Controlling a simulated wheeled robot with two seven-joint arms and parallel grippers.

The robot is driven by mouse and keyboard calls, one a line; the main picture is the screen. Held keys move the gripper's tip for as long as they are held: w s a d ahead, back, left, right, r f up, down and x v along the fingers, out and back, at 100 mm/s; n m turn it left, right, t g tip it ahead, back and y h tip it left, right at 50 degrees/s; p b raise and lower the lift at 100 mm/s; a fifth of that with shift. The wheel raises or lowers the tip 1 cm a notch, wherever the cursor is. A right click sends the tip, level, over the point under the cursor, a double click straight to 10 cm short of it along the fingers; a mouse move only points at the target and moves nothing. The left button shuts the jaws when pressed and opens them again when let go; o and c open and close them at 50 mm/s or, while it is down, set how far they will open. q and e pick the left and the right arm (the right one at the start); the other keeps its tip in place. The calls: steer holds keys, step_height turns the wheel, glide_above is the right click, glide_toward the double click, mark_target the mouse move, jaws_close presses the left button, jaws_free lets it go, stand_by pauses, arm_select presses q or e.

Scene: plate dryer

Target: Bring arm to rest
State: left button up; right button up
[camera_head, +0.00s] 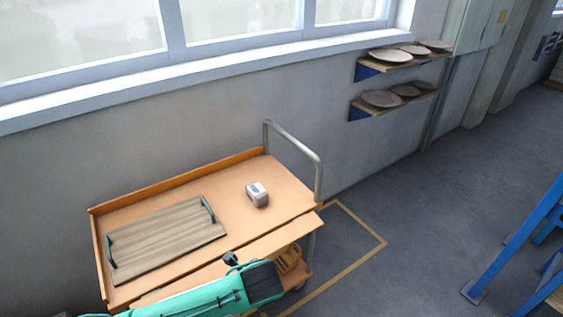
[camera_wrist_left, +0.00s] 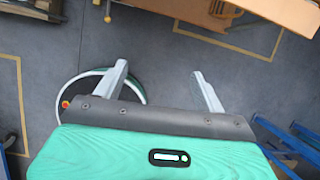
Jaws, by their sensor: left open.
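My left arm (camera_head: 190,302), teal with a dark wrist end, lies across the front of the wooden cart at the bottom of the head view. Its fingers cannot be made out there. In the left wrist view my left gripper (camera_wrist_left: 158,68) has its two pale fingers spread wide apart. Nothing is between them, only grey floor beyond. My right gripper is not in view.
The cart (camera_head: 232,218) carries a striped board (camera_head: 165,240) with dark handles and a small white device (camera_head: 257,194). Plates (camera_head: 382,98) sit on wall shelves at back right. A blue frame (camera_head: 515,240) stands at right. Floor between is clear.

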arm_select(q)
steer(key=w+a+f+n+h, duration=0.1)
steer(key=w+f+n, duration=0.15)
steer(key=f, duration=0.35)
steer(key=w+f+n+h, duration=0.1)
steer(key=w+f+n, duration=0.1)
steer(key=f+n, duration=0.35)
steer(key=s+a+f+n, duration=0.3)
steer(key=f, duration=0.4)
steer(key=s+a+f+n+g, duration=0.1)
steer(key=s+a+f+n, duration=0.1)
steer(key=f, duration=0.5)
steer(key=s+a+f+n, duration=0.3)
steer(key=f, duration=0.4)
steer(key=s+a+f+n, duration=0.3)
steer(key=s+f, duration=0.2)
steer(key=s, duration=0.6)
steer(key=s+a+f+n+g, duration=0.1)
steer(key=s+a+f+n, duration=0.2)
steer(key=s, duration=0.9)
steer(key=s+a+f+n, duration=0.3)
steer(key=s+a+f, duration=0.1)
steer(key=s+f, duration=0.5)
steer(key=s, duration=0.2)
steer(key=shift+s+n+g, duration=0.3)
steer(key=shift+s+n, duration=0.05)
steer(key=shift+n, duration=0.05)
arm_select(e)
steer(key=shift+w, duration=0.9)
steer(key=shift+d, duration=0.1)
